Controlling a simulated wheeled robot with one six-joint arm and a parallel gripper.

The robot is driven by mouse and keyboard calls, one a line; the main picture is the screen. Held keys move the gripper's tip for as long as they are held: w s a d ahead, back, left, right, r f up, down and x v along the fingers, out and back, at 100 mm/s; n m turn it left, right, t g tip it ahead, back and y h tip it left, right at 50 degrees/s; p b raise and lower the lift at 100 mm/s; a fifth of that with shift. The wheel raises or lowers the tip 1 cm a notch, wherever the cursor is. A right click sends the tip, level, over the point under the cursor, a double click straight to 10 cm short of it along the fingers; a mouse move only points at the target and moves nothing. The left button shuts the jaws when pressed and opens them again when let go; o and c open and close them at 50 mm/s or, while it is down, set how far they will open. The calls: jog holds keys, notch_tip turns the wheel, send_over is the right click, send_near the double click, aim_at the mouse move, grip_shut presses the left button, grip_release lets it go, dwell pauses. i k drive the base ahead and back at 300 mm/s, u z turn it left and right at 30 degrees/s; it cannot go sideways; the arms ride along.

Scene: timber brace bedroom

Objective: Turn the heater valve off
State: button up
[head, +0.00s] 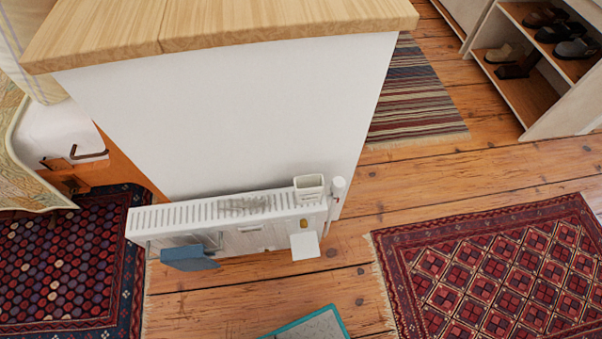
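A white panel heater (170,217) with a slotted top stands low against the white side of a wooden-topped unit. A white upright cylinder, which looks like the heater valve (338,187), is at the heater's right end. Its knob setting is too small to tell. My gripper is not in view, and nothing is seen touching the valve.
A small white open box (309,182) sits on the heater near the valve. A white square piece (305,246) and a blue item (190,259) are at its front. A teal-edged flat object (312,326) lies on the floor. Patterned rugs lie left and right (490,265); bare boards lie between.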

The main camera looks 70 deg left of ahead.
aim_at(337, 184)
jog(key=i, duration=0.95)
jog(key=u, duration=1.95)
